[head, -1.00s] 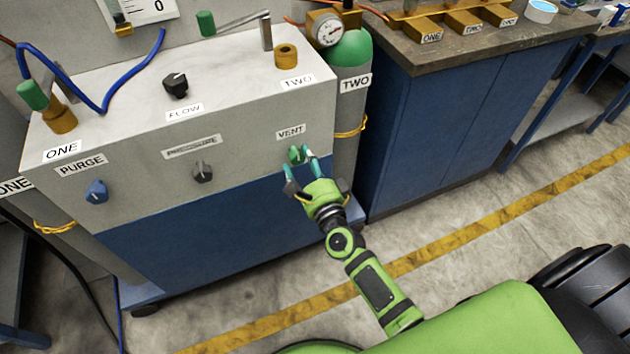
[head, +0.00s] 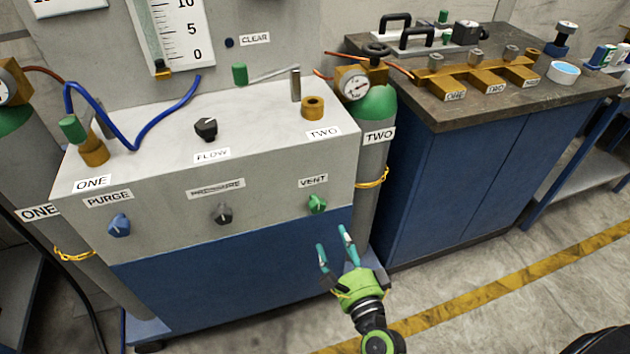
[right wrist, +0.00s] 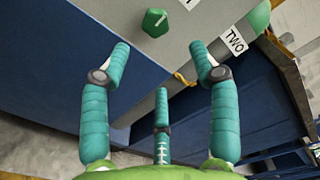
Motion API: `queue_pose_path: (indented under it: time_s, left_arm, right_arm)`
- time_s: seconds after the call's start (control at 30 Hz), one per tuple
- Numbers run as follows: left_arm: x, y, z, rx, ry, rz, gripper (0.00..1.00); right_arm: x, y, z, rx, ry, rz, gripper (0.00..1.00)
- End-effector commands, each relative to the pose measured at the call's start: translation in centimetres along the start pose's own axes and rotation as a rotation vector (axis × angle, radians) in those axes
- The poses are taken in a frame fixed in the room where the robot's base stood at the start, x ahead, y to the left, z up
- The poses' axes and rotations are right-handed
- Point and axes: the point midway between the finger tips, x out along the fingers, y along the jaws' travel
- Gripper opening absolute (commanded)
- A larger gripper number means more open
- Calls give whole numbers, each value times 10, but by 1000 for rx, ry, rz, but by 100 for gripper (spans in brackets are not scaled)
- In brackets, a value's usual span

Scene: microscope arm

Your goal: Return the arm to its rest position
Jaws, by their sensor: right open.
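My right gripper (head: 335,250) is open and empty in the head view, in front of the blue lower panel of the grey console. It is below and apart from the green VENT knob (head: 317,203). In the right wrist view its teal fingers (right wrist: 160,75) are spread, with the green knob (right wrist: 155,22) beyond them near the top. My left gripper is not in view.
The grey console (head: 265,150) carries a blue PURGE knob (head: 119,225), a grey PRESSURE knob (head: 221,214) and a black FLOW knob (head: 206,128). Cylinder TWO (head: 373,150) stands beside it. A blue cabinet (head: 450,170) is to the right. Floor around my gripper is open.

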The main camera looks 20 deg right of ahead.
Motion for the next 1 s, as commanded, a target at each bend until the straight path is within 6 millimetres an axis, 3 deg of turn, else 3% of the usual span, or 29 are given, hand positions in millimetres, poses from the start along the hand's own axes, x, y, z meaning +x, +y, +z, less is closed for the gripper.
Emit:
queue_pose_path:
  time_s: [0.17,0.23,0.33,0.43,0.57,0.7,0.8,0.9,1.0]
  left_arm:
    - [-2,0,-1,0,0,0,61]
    - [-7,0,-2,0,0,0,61]
    - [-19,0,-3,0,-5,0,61]
    - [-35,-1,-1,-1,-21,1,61]
    - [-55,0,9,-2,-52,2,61]
    - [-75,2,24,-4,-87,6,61]
    - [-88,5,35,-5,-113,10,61]
    - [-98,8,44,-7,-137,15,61]
    - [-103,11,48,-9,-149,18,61]
  right_arm:
    - [0,4,0,-19,-1,13,61]
    - [-2,18,-2,-83,-6,56,61]
    - [-12,61,-8,-273,-33,182,61]
    - [-39,124,-20,-544,-105,371,61]
    - [-98,201,-44,-888,-266,631,61]
    - [-182,261,-73,-1197,-510,889,61]
    - [-246,286,-92,-1365,-712,1044,61]
    - [-302,298,-109,-1482,-902,1155,61]
    - [-341,302,-120,-1552,-1048,1224,61]
